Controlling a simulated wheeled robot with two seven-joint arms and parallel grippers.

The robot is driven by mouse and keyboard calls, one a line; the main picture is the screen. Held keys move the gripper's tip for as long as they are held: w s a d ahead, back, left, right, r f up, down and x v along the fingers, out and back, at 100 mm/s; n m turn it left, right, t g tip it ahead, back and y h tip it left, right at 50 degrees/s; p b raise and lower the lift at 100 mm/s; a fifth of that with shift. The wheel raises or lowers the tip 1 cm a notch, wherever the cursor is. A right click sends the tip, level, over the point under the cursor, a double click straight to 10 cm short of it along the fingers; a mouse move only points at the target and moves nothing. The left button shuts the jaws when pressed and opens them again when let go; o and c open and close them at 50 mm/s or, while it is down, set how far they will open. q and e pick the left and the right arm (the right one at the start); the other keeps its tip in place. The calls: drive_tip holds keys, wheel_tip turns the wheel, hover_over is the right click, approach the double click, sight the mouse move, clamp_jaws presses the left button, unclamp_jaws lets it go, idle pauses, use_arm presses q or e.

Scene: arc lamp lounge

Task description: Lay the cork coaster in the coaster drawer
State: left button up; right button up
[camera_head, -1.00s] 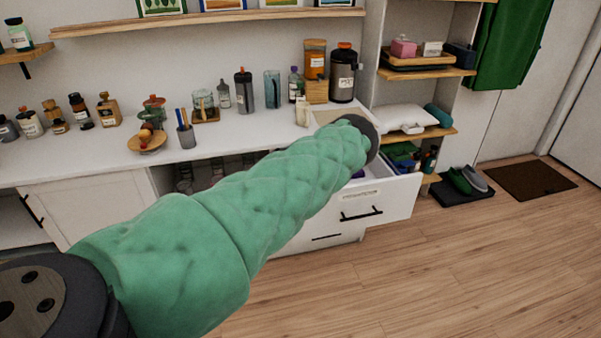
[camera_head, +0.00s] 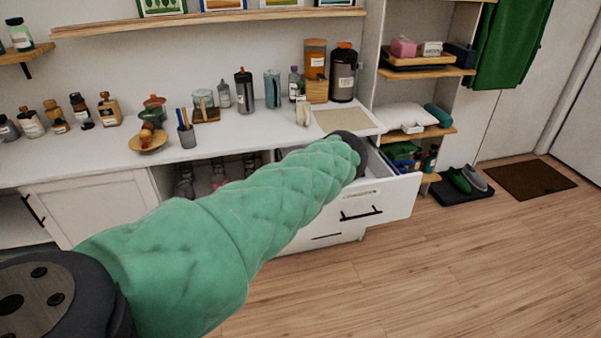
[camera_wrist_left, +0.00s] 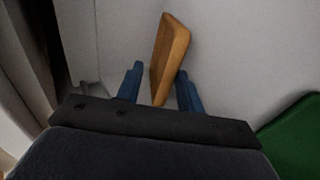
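The drawer (camera_head: 398,202) stands pulled out below the counter in the head view, with a dark handle and a label on its front. My left arm, in a green sleeve, reaches over it, and the dark wrist hides much of its inside. The head view does not show my left fingers. In the left wrist view my left gripper (camera_wrist_left: 160,72) has its two blue fingers apart. The orange-brown cork coaster (camera_wrist_left: 172,50) stands tilted, nearly edge-on, between them, with a gap on the left finger's side. A pale surface lies behind it. My right gripper is not in view.
The white counter (camera_head: 240,135) carries jars, bottles and a pale mat (camera_head: 345,120) above the drawer. A shelf unit (camera_head: 440,130) stands right of the drawer. A green thing (camera_wrist_left: 295,130) shows at the right of the wrist view. The floor in front is clear.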

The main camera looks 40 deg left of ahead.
use_arm(q)
drive_tip(key=shift+d, duration=0.15)
drive_tip(key=shift+s+d+r, duration=0.15)
drive_tip(key=shift+r, duration=0.05)
drive_tip(key=v, duration=1.1)
drive_tip(key=shift+r+b, duration=0.15)
drive_tip(key=shift+b, duration=0.15)
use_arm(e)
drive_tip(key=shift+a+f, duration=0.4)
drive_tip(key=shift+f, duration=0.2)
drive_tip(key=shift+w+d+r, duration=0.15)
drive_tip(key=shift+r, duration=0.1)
